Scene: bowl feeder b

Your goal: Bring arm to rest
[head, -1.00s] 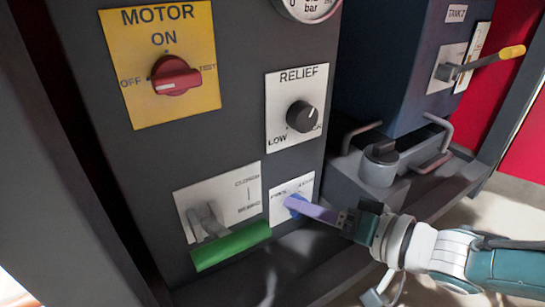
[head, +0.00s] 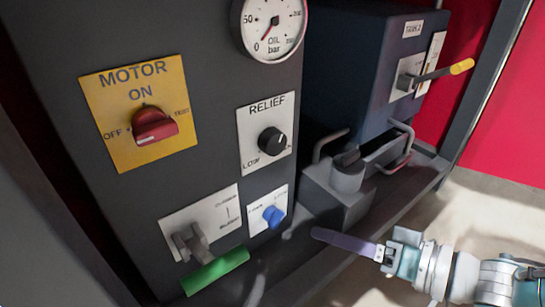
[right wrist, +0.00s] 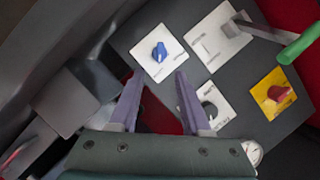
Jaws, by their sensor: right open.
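My right gripper (head: 345,242) is in the lower right of the head view, away from the panel face. In the right wrist view its two purple fingers (right wrist: 156,100) are spread apart with nothing between them. Beyond the fingertips is the blue knob (right wrist: 159,52) on its white plate; in the head view the blue knob (head: 273,215) is left of the gripper and apart from it. My left gripper is in neither view.
The grey panel carries a red motor switch (head: 154,124), a black relief knob (head: 271,141), a green-handled lever (head: 216,271) and a gauge (head: 270,25). Right of it stands a blue tank (head: 362,75) with metal handles and a yellow-tipped lever (head: 440,74). Open floor lies at right.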

